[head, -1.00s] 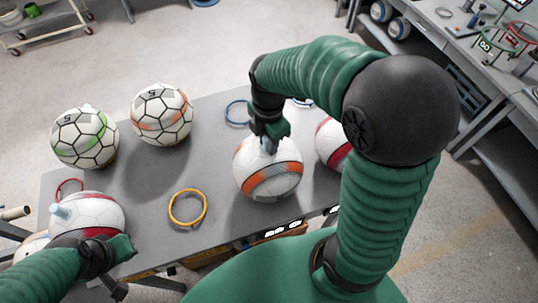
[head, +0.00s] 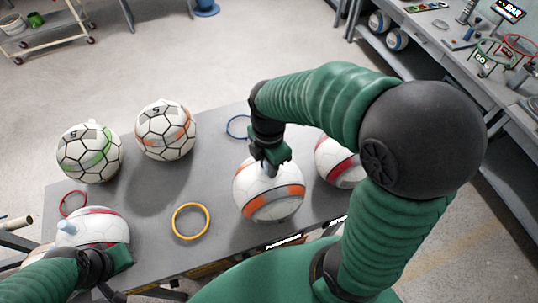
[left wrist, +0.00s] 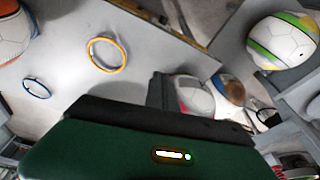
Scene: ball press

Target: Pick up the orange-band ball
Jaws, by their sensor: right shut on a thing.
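The white orange-band ball (head: 268,205) is at the middle of the grey table (head: 150,245), near its front edge. A pale peg stands up from its top. My right gripper (head: 270,165) is shut on this peg, directly above the ball. I cannot tell whether the ball touches the table. My left gripper (head: 118,262) is at the lower left, close beside a white ball with a red band (head: 95,225). Its fingers are not clear. The left wrist view shows mostly its dark green body (left wrist: 150,150).
Balls with black seams, one green-marked (head: 90,152) and one orange-marked (head: 165,130), stand at the back left. Another red-band ball (head: 338,160) is just right of the orange-band ball. Yellow (head: 191,205), red (head: 62,208) and blue (head: 229,128) rings lie on the table.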

